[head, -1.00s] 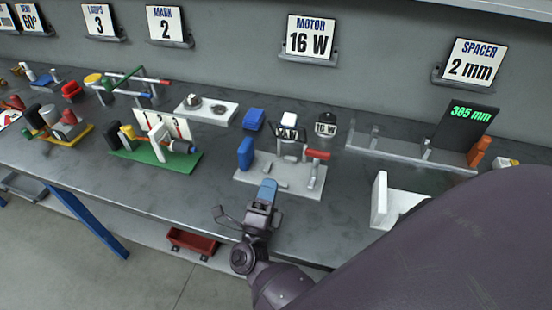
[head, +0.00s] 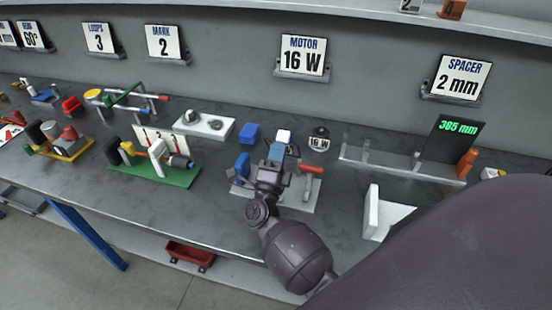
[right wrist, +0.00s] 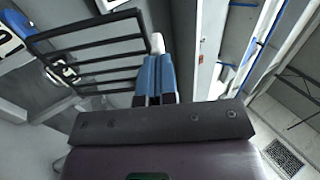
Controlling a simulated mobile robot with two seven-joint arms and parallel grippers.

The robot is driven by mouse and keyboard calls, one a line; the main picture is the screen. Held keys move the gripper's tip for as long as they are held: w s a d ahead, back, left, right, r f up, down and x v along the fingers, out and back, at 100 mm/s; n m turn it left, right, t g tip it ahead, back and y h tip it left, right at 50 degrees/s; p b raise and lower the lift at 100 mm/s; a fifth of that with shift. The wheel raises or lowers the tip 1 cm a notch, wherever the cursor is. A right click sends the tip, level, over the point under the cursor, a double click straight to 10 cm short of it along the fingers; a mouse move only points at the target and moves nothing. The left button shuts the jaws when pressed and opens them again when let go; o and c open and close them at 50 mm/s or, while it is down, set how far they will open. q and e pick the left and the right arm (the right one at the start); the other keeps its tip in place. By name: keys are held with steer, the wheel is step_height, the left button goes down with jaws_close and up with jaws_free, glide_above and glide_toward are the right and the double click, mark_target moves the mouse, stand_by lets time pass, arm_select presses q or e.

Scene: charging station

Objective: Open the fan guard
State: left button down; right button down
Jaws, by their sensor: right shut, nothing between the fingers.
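The fan guard is a black barred frame (right wrist: 95,50) in the right wrist view, just left of my fingers; I cannot tell if they touch it. In the head view it is mostly hidden behind my right gripper. My right gripper (head: 277,153) has blue fingertips pressed together with nothing between them. It is over the grey base plate (head: 300,198), among the fixtures there. The fingers also show in the right wrist view (right wrist: 154,78), with a white rounded tip (right wrist: 157,43) just beyond them. My left gripper is not in view.
A blue block (head: 243,165) stands left of the gripper and a red handle (head: 312,169) right of it. A round 16 W part (head: 320,138) stands behind. A green-based fixture (head: 155,175) is at left, a white bracket (head: 371,210) at right. Bare bench lies between fixtures.

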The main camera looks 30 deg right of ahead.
mark_target(281, 139)
steer(key=shift+d+r, duration=0.1)
steer(key=shift+r, duration=0.05)
stand_by(0.3)
steer(key=shift+x, duration=3.2)
steer(key=shift+w, duration=0.1)
steer(key=shift+f, duration=0.2)
